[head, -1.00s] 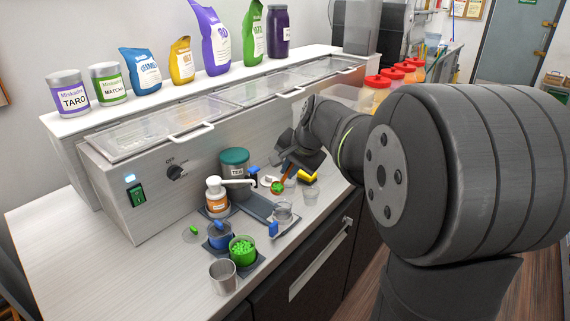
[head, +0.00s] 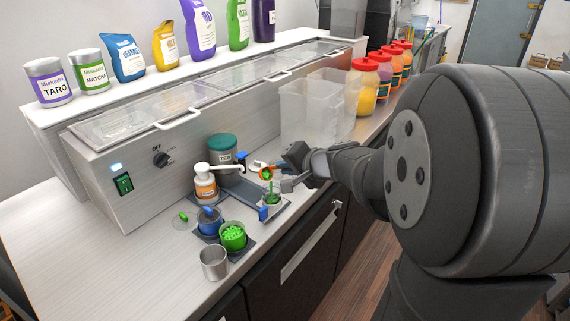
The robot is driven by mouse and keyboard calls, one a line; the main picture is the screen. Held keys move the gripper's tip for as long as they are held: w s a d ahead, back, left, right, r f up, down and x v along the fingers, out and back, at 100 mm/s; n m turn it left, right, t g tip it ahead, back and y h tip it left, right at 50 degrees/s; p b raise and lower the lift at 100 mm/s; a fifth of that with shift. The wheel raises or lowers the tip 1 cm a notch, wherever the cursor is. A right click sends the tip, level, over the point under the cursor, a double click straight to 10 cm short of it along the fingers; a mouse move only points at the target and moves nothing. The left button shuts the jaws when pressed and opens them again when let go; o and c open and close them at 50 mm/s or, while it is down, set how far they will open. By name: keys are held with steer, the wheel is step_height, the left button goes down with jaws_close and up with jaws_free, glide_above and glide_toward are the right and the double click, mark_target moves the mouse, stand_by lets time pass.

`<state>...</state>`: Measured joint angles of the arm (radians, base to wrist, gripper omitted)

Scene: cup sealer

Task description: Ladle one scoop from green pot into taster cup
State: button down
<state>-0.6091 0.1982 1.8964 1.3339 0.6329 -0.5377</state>
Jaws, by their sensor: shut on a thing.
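My gripper (head: 290,166) is shut on a small ladle (head: 267,173) with an orange-brown bowl, right of the pump bottle. Green stuff shows in the bowl, which looks tilted. A thin green streak runs below it towards a small clear cup (head: 271,201), which shows some green inside. I take this for the taster cup. The ladle is above the cup and apart from it. The green pot (head: 233,237), full of green balls, stands at the front left of the cup. The ladle's handle is mostly hidden at the gripper.
A blue pot (head: 208,220), a metal cup (head: 214,262), a white pump bottle (head: 204,183) and a teal-lidded jar (head: 222,150) stand close by. A large clear container (head: 305,112) is behind my gripper. The counter's left side is clear.

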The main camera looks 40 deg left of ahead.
steer(key=shift+d+f+y, duration=0.3)
steer(key=shift+d+y, duration=0.1)
steer(key=shift+y, duration=0.2)
steer(key=shift+s+d+f+t+y, duration=0.1)
steer(key=shift+d+f+t+y, duration=0.2)
steer(key=shift+f+y, duration=0.4)
steer(key=shift+s+d+f+t+y, duration=0.1)
steer(key=shift+d+f+t+y, duration=0.2)
steer(key=shift+y, duration=0.7)
